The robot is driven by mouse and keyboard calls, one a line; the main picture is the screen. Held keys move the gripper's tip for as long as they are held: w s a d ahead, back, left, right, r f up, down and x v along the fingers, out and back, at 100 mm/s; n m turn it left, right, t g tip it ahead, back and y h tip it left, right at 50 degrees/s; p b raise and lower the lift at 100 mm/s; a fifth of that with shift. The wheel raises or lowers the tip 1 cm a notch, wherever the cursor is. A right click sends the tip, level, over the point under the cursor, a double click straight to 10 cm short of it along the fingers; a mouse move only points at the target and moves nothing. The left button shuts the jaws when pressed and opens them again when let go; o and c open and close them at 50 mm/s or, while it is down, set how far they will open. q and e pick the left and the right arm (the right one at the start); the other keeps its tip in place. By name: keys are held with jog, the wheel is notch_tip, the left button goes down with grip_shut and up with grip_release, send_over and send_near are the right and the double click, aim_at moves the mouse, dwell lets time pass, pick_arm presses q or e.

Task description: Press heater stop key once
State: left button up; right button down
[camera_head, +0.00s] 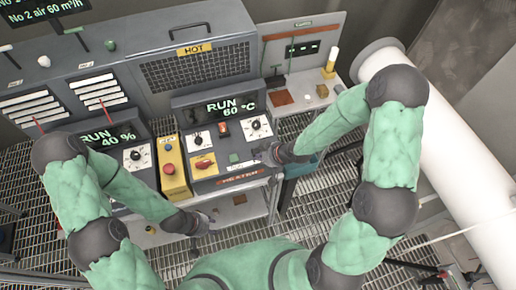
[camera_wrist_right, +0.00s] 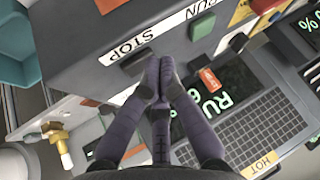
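The heater panel (camera_head: 213,133) carries a display reading RUN 60 °C, dials, a red switch and a green key (camera_head: 234,157). In the right wrist view the panel shows upside down. There, the dark stop key (camera_wrist_right: 137,61) lies beside the white STOP label (camera_wrist_right: 133,44), and the green key (camera_wrist_right: 202,26) is near the RUN label. My right gripper (camera_wrist_right: 161,62) is shut and empty, its fingertips just beside the stop key; contact cannot be told. In the head view my right gripper (camera_head: 266,153) covers the panel's right edge. My left gripper (camera_head: 198,224) hangs low, in front of the cabinets.
A yellow box with a red button (camera_head: 168,169) stands left of the heater panel. Another panel (camera_head: 100,137) reads RUN 40 %. A mesh grille (camera_head: 200,70) marked HOT is behind. A white pipe (camera_head: 440,150) runs along the right. The floor is steel grating.

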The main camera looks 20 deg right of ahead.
jog(key=w+r+n+t, duration=0.1)
jog(key=w+r+n, duration=0.2)
jog(key=r, duration=0.4)
jog(key=shift+w+d+r+t, duration=0.4)
jog(key=shift+w+d, duration=0.05)
jog(key=shift+w, duration=0.3)
jog(key=shift+f, duration=0.2)
jog(key=b, duration=0.8)
send_over(253, 149)
jog(key=s+d, duration=0.2)
jog(key=s, duration=0.1)
jog(key=f, duration=0.7)
jog(key=shift+w+a+f, duration=0.1)
jog(key=shift+w+f, duration=0.05)
jog(key=shift+w, duration=0.1)
jog(key=shift+f, duration=0.6)
jog(key=shift+b, duration=0.3)
jog(key=shift+f, duration=0.4)
